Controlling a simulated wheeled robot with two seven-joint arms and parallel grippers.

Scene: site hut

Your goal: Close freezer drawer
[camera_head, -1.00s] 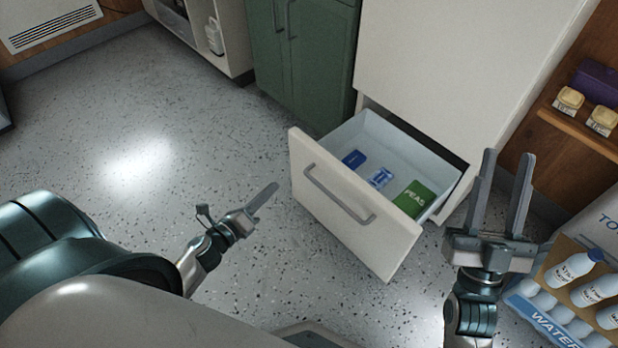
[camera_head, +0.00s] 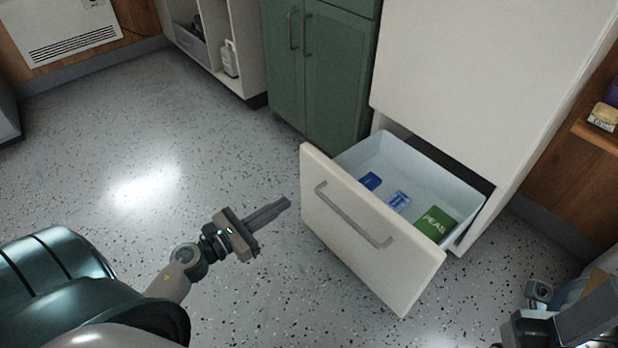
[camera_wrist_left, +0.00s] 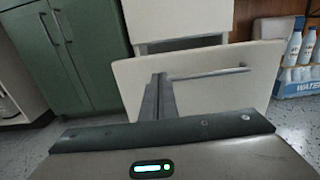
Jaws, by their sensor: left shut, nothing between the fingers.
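The freezer drawer (camera_head: 368,237) is pulled out from the bottom of the white freezer (camera_head: 470,70). Its front bears a grey bar handle (camera_head: 350,214). Inside lie a green peas box (camera_head: 436,223) and blue-and-white packs (camera_head: 399,201). My left gripper (camera_head: 286,203) is shut and empty, in front of the drawer's left end and apart from it. In the left wrist view its fingers (camera_wrist_left: 157,97) point at the drawer front (camera_wrist_left: 215,85), left of the handle (camera_wrist_left: 208,74). My right arm shows only in part at the lower right corner; its fingers cannot be made out.
A green cabinet (camera_head: 318,75) stands left of the freezer, with an open white shelf unit (camera_head: 233,60) beyond it. The speckled floor at left is clear. A water bottle pack (camera_wrist_left: 297,80) stands to the right in the left wrist view.

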